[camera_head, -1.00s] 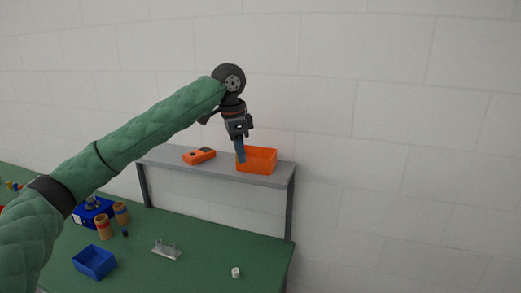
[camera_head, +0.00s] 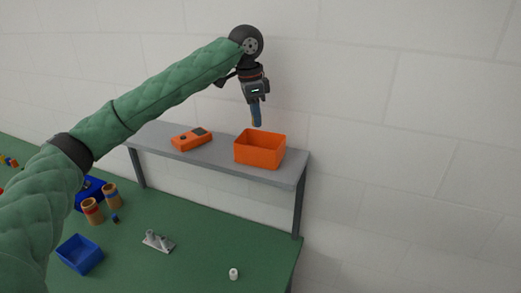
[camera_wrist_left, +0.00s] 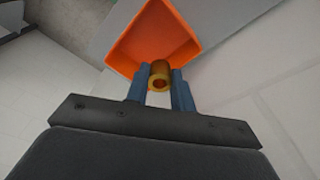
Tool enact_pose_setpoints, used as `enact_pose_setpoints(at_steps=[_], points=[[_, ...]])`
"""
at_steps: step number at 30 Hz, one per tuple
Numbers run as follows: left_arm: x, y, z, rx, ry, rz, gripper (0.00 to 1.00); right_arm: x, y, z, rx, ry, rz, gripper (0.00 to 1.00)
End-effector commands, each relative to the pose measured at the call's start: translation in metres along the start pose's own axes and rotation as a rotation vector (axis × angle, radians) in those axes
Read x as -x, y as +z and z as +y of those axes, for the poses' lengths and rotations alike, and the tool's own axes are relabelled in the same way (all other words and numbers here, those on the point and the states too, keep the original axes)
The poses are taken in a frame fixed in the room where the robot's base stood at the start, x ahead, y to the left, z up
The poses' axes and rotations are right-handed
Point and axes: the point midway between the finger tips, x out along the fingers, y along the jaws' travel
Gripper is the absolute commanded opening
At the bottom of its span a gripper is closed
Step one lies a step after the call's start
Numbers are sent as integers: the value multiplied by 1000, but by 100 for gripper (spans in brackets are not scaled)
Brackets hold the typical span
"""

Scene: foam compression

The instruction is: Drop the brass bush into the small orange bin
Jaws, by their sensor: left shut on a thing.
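My left gripper (camera_head: 256,118) points down above the small orange bin (camera_head: 258,152), with its blue fingertips over the bin's back rim area and clear of it. In the left wrist view, the brass bush (camera_wrist_left: 159,76) is pinched between the blue fingers, its round bore showing. The orange bin (camera_wrist_left: 150,30) lies beyond the bush in that view, open and with no contents visible. In the head view the bush is too small to make out clearly. My right gripper is not in view.
On the green bench (camera_head: 190,270) below are a blue bin (camera_head: 80,254), brown jars (camera_head: 92,211), a grey metal fixture (camera_head: 158,241) and a small white part (camera_head: 234,273). A wall stands behind.

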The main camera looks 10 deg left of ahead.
Motion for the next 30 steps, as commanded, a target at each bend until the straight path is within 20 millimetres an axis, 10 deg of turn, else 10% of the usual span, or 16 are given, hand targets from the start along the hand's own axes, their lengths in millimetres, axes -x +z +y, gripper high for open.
enact_pose_setpoints(at_steps=[21, 22, 25, 30], points=[[-40, 5, 0, 0, 0, 0, 0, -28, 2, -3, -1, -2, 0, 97], [-40, 5, 0, 0, 0, 0, 26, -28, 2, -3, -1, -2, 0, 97], [-40, 5, 0, 0, 0, 0, 45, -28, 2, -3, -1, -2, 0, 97], [-40, 5, 0, 0, 0, 0, 49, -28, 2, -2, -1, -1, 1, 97]])
